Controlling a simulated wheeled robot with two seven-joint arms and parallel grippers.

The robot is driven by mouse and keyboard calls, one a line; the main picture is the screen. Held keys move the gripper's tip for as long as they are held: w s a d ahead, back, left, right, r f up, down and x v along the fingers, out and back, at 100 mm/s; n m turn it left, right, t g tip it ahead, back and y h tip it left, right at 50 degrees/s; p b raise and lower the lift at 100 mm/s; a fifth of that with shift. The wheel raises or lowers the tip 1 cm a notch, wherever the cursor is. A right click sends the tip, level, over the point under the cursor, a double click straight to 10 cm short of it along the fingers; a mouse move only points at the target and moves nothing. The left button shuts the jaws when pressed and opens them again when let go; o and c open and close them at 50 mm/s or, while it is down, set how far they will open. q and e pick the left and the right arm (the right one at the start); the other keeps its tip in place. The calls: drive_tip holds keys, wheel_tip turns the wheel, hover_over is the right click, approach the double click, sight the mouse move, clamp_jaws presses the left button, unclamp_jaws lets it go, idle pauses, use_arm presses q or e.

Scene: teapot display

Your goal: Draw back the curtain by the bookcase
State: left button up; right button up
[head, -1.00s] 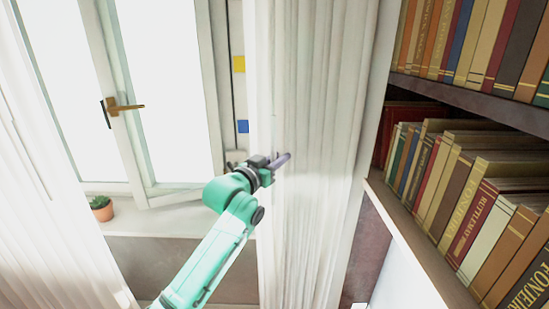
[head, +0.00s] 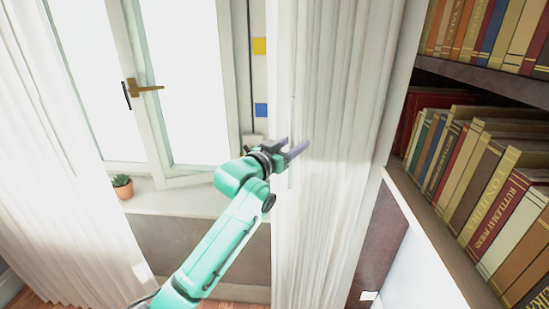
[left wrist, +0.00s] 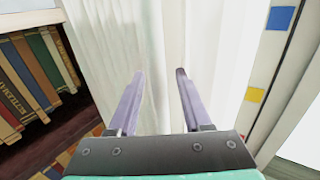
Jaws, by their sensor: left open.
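The white pleated curtain (head: 335,200) by the bookcase hangs in long folds between the window and the shelves. My left gripper (head: 297,147) is at the curtain's window-side part, with its purple fingers pointing at the folds. In the left wrist view the same gripper (left wrist: 160,78) is open, with its two fingers apart and the curtain (left wrist: 222,60) filling the view beyond them. I cannot tell whether any cloth lies between the fingertips or touches them. The bookcase (head: 478,78) stands right of the curtain, and its books also show at the left of the wrist view. My right gripper is not in view.
Another white curtain (head: 50,180) hangs at the far left. The window's brass handle (head: 146,88) is left of my arm. A small potted cactus (head: 122,187) stands on the sill (head: 185,202). A panel with yellow and blue squares (head: 259,78) is beside the curtain.

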use_arm(q)
drive_tip(key=b+v, duration=0.4)
drive_tip(key=v, duration=0.9)
drive_tip(key=shift+w, duration=0.1)
